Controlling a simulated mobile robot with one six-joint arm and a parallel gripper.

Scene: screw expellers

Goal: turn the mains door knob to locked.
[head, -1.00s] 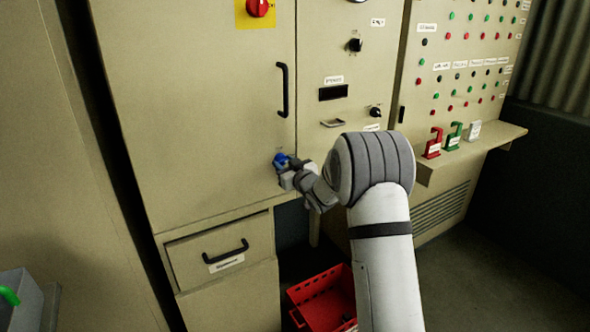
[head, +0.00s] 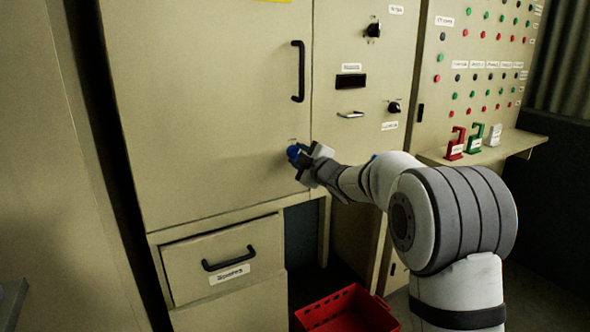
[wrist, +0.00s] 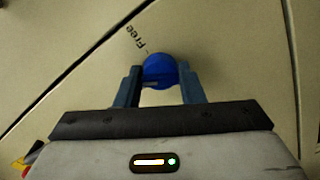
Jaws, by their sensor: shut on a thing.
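The mains door (head: 220,110) is a tall beige cabinet door and looks closed. Its blue round knob (head: 293,152) sits low near the door's right edge. My gripper (head: 299,157) is at the knob, reaching in from the right. In the wrist view, the blue knob (wrist: 160,70) lies between the two fingers of my gripper (wrist: 161,83), which are shut on its sides. The word "Free" (wrist: 134,38) is printed on the panel beside the knob. Any other marking around the knob is hidden or unreadable. I cannot tell which way the knob points.
A black door handle (head: 298,72) is above the knob. A drawer (head: 190,272) with a black handle is below. A red crate (head: 345,312) stands on the floor. Red, green and white padlock-like items (head: 475,140) stand on a shelf at right.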

